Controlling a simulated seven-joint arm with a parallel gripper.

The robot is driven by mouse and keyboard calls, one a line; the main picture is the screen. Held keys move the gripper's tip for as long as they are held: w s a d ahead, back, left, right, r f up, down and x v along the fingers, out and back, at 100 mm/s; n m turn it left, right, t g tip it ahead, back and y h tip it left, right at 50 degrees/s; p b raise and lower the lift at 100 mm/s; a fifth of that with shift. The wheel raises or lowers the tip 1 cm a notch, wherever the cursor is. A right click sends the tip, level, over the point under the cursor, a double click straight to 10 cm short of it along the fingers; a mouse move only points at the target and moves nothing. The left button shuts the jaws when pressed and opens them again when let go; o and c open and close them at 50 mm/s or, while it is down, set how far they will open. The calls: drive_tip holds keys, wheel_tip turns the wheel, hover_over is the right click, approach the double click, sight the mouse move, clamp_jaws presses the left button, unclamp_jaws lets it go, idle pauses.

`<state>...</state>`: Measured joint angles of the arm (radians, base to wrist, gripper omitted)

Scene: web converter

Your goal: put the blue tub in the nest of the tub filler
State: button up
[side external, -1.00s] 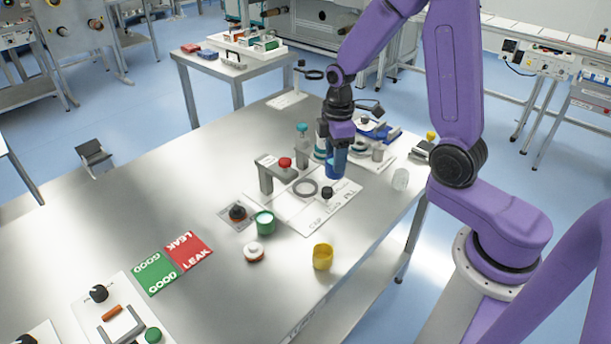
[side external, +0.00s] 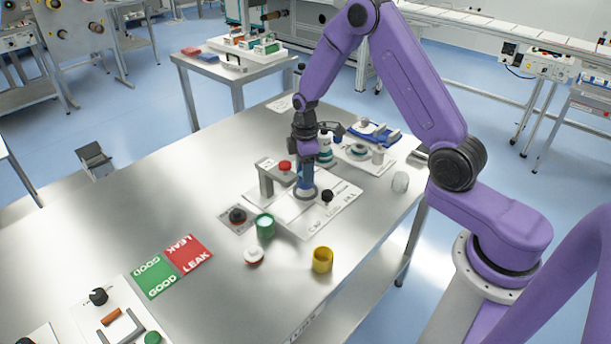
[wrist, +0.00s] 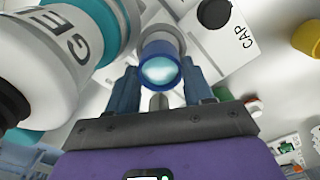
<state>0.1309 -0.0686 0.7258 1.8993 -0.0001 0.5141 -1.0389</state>
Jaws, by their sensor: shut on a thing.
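My gripper (side external: 306,167) is shut on the blue tub (side external: 307,178), pointing down. The wrist view shows my gripper's fingers (wrist: 160,85) on either side of the blue tub (wrist: 160,47), with its pale inside facing the camera. In the side view the tub is upright at the grey ring nest (side external: 305,194) of the tub filler. I cannot tell whether its base is inside the ring or just above it. The tub filler has a white base plate (side external: 313,220), a grey arm (side external: 266,180) with a red knob (side external: 285,166), and a black knob (side external: 327,196).
A white and teal bottle (side external: 325,147) stands close behind my gripper; it looms large in the wrist view (wrist: 65,55). A green tub (side external: 265,227), yellow tub (side external: 322,260) and white-topped tub (side external: 254,256) stand in front. GOOD and LEAK mats (side external: 188,252) lie left.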

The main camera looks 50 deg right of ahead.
drive_tip(key=shift+s+f, duration=0.1)
drive_tip(key=shift+f, duration=1.15)
drive_tip(key=shift+f, duration=0.15)
drive_tip(key=o, duration=1)
